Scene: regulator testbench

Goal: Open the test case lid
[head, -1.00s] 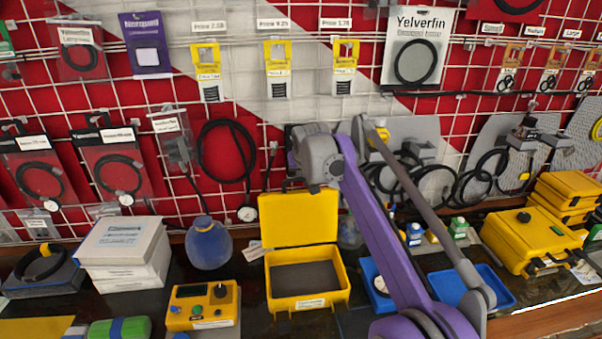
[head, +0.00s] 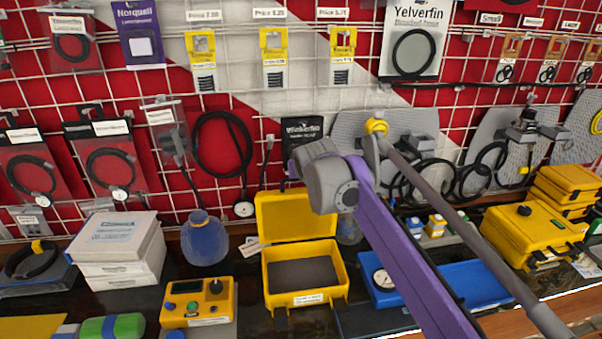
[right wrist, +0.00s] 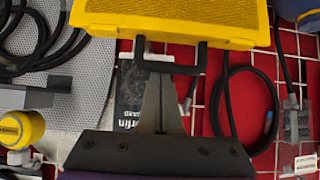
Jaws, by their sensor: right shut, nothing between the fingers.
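The yellow test case (head: 306,298) stands on the bench in the head view, its dark-lined inside showing. Its lid (head: 285,218) is raised at the back edge and stands roughly upright; its right part is near my arm. In the right wrist view the yellow lid (right wrist: 170,20) fills the top, with a black U-shaped handle (right wrist: 165,67) on its edge. My right gripper (right wrist: 157,82) is shut and empty, its tips at or just by the handle bar; whether they touch cannot be told. In the head view my right wrist hides the fingers. My left gripper is not in view.
A yellow control box (head: 197,302) and a blue round jar (head: 206,240) stand left of the case. A blue tray (head: 382,280) with a gauge lies close on its right.

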